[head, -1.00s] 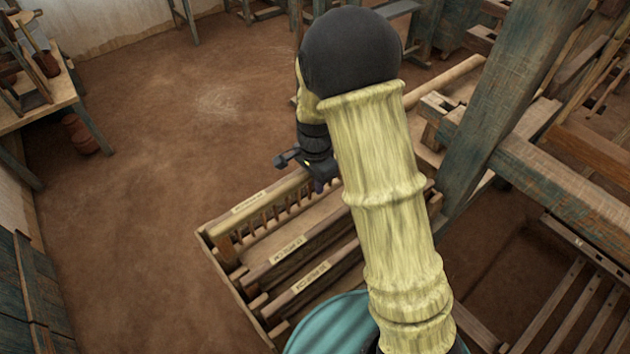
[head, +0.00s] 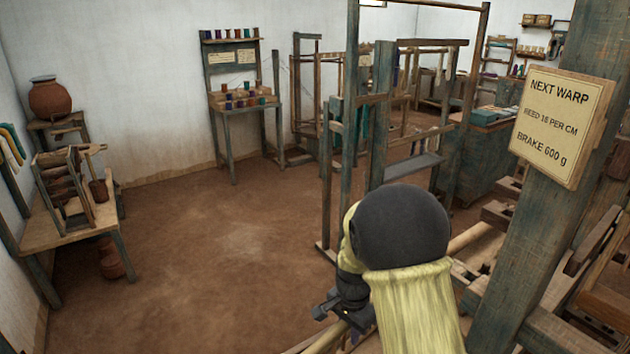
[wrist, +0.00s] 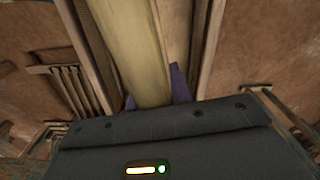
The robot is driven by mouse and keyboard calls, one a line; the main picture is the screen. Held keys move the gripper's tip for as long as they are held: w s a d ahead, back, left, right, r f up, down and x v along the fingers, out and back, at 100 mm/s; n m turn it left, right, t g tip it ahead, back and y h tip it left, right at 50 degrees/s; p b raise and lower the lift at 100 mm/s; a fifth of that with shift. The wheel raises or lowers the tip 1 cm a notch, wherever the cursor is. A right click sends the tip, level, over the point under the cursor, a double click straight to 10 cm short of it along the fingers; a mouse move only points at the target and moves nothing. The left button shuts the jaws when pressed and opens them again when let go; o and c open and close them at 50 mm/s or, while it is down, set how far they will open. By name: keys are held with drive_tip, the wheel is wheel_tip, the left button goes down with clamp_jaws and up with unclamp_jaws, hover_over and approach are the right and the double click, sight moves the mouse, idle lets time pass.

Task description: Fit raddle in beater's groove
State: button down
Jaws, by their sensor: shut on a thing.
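My gripper (head: 338,308) is at the bottom of the head view, partly hidden by my own arm. In the wrist view its dark fingertips (wrist: 158,92) are shut on a pale, smooth wooden bar, apparently the raddle (wrist: 135,45). The bar runs away from the gripper toward the top of the picture; its pegs cannot be made out. A pale bar also shows below the gripper in the head view (head: 327,338). The beater and its groove cannot be picked out in either view.
A loom post (head: 530,170) with a "NEXT WARP" sign (head: 562,125) stands close on the right, with loom timbers beside it. A table (head: 75,215) holding a small wooden frame is at left. The earth floor (head: 200,260) between is open.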

drive_tip(key=d+n+p, duration=0.2)
drive_tip(key=d+n, duration=0.3)
drive_tip(key=d, duration=0.2)
drive_tip(key=shift+w+d+r+n, duration=0.15)
drive_tip(key=shift+w+n, duration=0.05)
drive_tip(key=shift+n, duration=0.2)
idle(0.3)
